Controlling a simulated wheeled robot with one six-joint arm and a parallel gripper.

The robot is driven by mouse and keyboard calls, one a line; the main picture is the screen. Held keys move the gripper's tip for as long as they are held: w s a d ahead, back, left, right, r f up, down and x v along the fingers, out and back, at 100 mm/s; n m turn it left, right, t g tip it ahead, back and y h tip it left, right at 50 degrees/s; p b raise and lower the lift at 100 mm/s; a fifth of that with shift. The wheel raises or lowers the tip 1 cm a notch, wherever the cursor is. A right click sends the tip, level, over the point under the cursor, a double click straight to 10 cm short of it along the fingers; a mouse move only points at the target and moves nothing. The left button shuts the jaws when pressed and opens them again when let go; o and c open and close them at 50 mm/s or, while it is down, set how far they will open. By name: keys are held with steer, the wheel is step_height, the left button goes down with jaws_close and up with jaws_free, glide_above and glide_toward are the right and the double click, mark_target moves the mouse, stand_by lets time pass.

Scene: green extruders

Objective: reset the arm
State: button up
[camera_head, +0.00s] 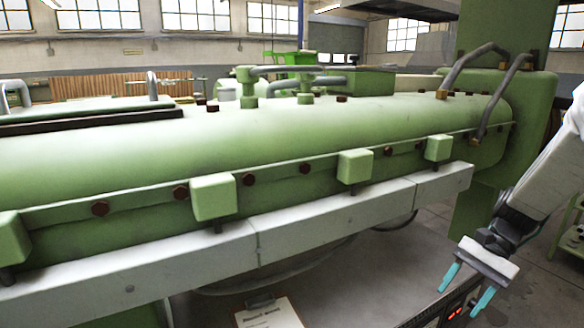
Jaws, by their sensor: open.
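My gripper (466,291) is at the lower right, at the end of my white and grey arm. Its two teal fingers point down and left and stand apart, with nothing between them. The gripper hangs in front of and below the right end of the long green extruder (300,125), apart from the grey rail. My arm comes in from the right edge, and its upper part is out of view.
A grey rail (300,230) runs along the extruder's lower side, with green blocks (213,197) above it. A clipboard (268,314) lies below on a grey surface (350,285). A dark panel with red lit marks (456,311) is close to my gripper. Open floor shows behind.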

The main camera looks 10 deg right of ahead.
steer(key=s+a+r+n+t+h, duration=0.3)
steer(key=s+a+r+n+h, duration=0.4)
steer(key=s+a+r+n, duration=0.4)
steer(key=shift+s+a+r+t, duration=0.4)
steer(key=shift+s+a+r, duration=0.85)
steer(key=shift+s, duration=1.1)
